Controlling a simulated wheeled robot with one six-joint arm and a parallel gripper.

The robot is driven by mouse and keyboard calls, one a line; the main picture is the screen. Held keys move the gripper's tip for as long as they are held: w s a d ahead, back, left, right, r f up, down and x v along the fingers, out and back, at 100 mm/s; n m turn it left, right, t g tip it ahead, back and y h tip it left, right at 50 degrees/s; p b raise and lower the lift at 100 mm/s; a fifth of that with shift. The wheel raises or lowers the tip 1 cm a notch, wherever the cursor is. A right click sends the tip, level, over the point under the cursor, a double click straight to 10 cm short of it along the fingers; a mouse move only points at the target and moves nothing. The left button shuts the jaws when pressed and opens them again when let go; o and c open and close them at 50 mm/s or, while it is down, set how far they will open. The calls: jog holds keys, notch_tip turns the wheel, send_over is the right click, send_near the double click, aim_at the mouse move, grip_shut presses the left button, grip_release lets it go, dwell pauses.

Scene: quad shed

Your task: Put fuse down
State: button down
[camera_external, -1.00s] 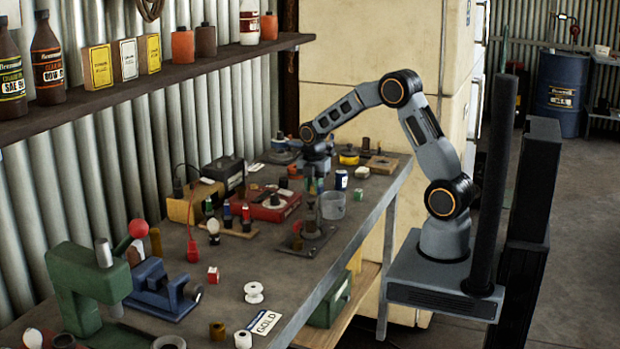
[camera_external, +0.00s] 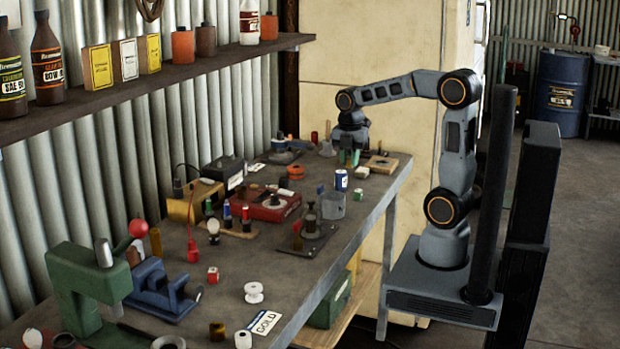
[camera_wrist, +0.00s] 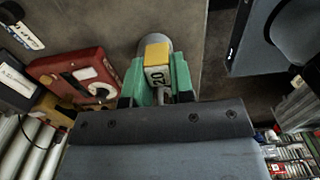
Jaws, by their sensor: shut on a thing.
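My gripper (camera_wrist: 160,80) has green fingertips and is shut on the fuse (camera_wrist: 157,60), which has a yellow end and a white label reading 20. The fuse sits between the two fingers in the wrist view. A round grey shape shows just beyond it; I cannot tell whether it is part of the fuse. In the external view my gripper (camera_external: 349,158) points down low over the far end of the workbench (camera_external: 225,280). The fuse cannot be made out there, and whether it touches the bench is unclear.
A wooden block (camera_external: 382,165) lies right of my gripper. A blue-and-white can (camera_external: 341,180), a grey cup (camera_external: 332,206) and a small green-and-white box (camera_external: 358,194) stand nearer. A red box (camera_external: 268,205) also shows in the wrist view (camera_wrist: 75,77). The front right bench edge is mostly clear.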

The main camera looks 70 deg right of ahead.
jog(key=shift+s+a+r, duration=0.1)
jog(key=shift+s+r, duration=0.1)
jog(key=shift+s, duration=0.25)
jog(key=w+a+r+n+p, duration=0.1)
jog(key=w+a+n, duration=0.25)
jog(key=a, duration=0.55)
jog(key=w+a+n+p, duration=0.1)
jog(key=w+a+n, duration=0.25)
jog(key=a, duration=0.55)
jog(key=s+a+n+p, duration=0.25)
jog(key=a+n, duration=0.35)
jog(key=a, duration=1.2)
jog(key=p, duration=0.3)
send_over(233, 267)
jog(key=f, duration=0.6)
jog(key=s+f, duration=0.1)
jog(key=f, duration=0.2)
jog(key=shift+d+f, duration=0.1)
jog(key=shift+d, duration=0.3)
jog(key=shift+w+a+f+p, duration=0.3)
jog(key=shift+w+f, duration=0.15)
jog(key=shift+f, duration=0.2)
jog(key=shift+w+f, duration=0.1)
jog(key=shift+f, duration=1.55)
